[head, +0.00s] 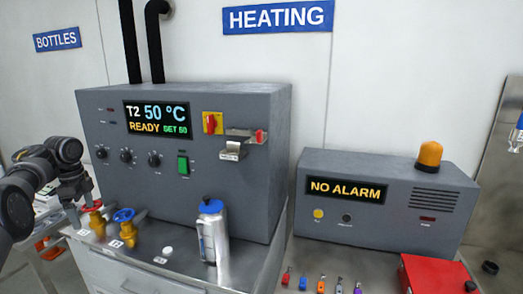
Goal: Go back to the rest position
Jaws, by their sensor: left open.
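My left gripper (78,205) hangs from my dark arm at the left edge of the head view. It points down, open, just beside the red handwheel valve (92,208) at the left end of the bench. I cannot tell whether its fingers touch the handwheel. A blue handwheel valve (124,216) stands to the right, apart from the gripper. My right gripper is not in view.
The grey heating cabinet (225,110) reads 50 °C, READY. A metal bottle with a blue cap (217,235) stands before it. To the right are a NO ALARM box (385,225), an orange beacon (429,154), a red box (430,275) and several small coloured items.

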